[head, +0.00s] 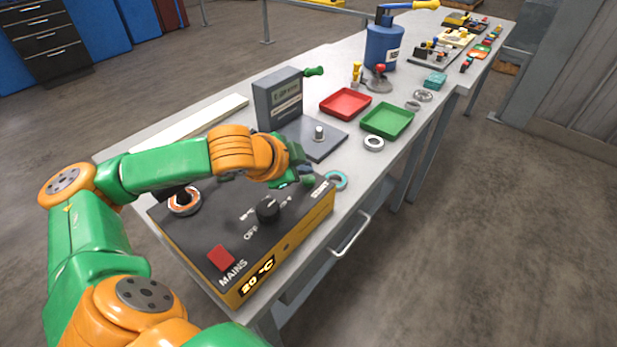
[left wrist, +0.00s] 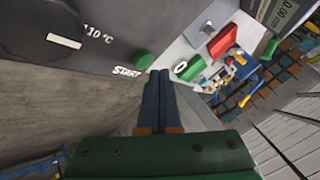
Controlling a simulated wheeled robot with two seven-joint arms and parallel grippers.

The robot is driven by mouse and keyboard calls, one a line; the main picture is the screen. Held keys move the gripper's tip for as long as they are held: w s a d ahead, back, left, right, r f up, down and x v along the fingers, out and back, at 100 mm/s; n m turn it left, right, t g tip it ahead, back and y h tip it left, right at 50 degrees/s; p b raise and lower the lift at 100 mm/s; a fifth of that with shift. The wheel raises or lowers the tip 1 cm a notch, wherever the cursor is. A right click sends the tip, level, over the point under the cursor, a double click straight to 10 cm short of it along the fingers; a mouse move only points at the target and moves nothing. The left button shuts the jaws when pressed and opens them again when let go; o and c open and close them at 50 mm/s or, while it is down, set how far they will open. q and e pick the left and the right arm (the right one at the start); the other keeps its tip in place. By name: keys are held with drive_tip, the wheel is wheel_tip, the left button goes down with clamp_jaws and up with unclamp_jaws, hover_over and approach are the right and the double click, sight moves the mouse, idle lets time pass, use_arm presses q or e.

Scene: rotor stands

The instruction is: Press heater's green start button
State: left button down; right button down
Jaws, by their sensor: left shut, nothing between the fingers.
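The heater (head: 200,235) is a box with a dark top and yellow sides at the near end of the bench. Its top carries a red MAINS button (head: 221,257) and a black knob (head: 268,210); a lit front display (head: 257,277) reads 20 °C. In the left wrist view, the round green start button (left wrist: 143,60) sits beside the START label (left wrist: 126,71). My left gripper (head: 303,180) is over the heater's far right corner, in front of the button's area. Its fingers (left wrist: 158,75) are shut and empty, tips just right of the button; contact cannot be told.
Beyond the heater stand a grey device with a green handle (head: 280,98), a red tray (head: 346,103) and a green tray (head: 388,120).

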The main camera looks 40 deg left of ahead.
sight(304, 182)
use_arm(q)
drive_tip(key=shift+f, duration=0.1)
idle(0.7)
drive_tip(key=shift+f, duration=0.3)
drive_tip(key=shift+f+b, duration=0.35)
drive_tip(key=shift+f, duration=0.05)
idle(0.5)
drive_tip(key=shift+r, duration=0.1)
drive_tip(key=shift+r+p, duration=0.7)
drive_tip(key=shift+p, duration=0.3)
wheel_tip(304, 182, up, 5)
drive_tip(key=p, duration=0.5)
drive_tip(key=shift+r+p, duration=0.1)
drive_tip(key=shift+p, duration=0.3)
